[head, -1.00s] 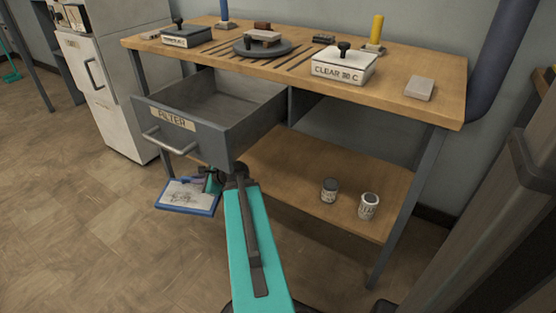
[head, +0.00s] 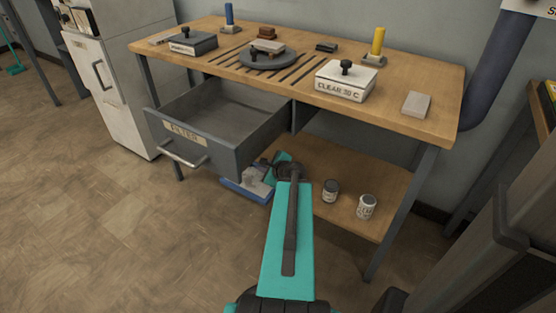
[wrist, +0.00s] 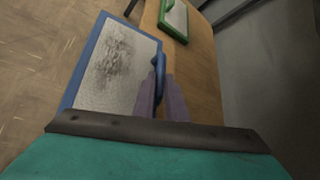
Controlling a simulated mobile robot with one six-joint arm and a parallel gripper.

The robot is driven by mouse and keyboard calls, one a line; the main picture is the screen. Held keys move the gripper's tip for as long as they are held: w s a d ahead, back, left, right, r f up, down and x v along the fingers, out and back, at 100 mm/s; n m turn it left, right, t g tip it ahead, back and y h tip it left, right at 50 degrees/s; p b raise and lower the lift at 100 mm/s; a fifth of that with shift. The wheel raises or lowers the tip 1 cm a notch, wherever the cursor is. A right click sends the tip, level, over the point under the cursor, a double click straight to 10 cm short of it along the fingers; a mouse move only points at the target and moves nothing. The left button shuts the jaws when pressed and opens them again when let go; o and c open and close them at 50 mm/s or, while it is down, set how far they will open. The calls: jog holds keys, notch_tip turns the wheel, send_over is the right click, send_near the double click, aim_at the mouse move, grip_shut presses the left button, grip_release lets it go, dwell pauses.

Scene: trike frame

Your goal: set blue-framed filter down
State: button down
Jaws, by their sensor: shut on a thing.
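The blue-framed filter (wrist: 118,60) has a pale mesh panel with a dark smudge. In the head view the filter (head: 244,191) is partly hidden behind the open drawer and my arm. It is near the left end of the wooden lower shelf (head: 375,175). I cannot tell whether it touches the shelf. The gripper itself is mostly hidden in the head view.
A green-framed filter (wrist: 174,18) lies on the wooden surface in the wrist view. Two small jars (head: 330,191) (head: 366,207) stand on the lower shelf. The bench top (head: 430,122) holds several items.

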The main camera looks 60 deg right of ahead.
jog(key=shift+s+d, duration=0.35)
jog(key=shift+s, duration=0.25)
jog(key=shift+y, duration=0.4)
jog(key=shift+s+d+r+b, duration=0.15)
jog(key=shift+s+d, duration=0.3)
jog(key=shift+s, duration=0.65)
jog(key=shift+s+d+f+b, duration=0.1)
jog(key=shift+s+d+b, duration=0.25)
jog(key=shift+s, duration=0.75)
jog(key=shift+d, duration=0.1)
jog(key=w+d+f+b, duration=0.1)
jog(key=w+d+b, duration=0.3)
jog(key=w+d, duration=0.4)
jog(key=shift+w+d+f, duration=0.15)
jog(key=shift+w+d, duration=0.25)
jog(key=shift+d, duration=1.75)
jog(key=shift+w+d+f+b, duration=0.2)
jog(key=shift+f+b, duration=0.5)
jog(key=shift+f, duration=0.25)
jog(key=shift+w+d+f+b, duration=0.1)
jog(key=shift+d+f+b, duration=0.05)
jog(key=shift+f+b, duration=0.65)
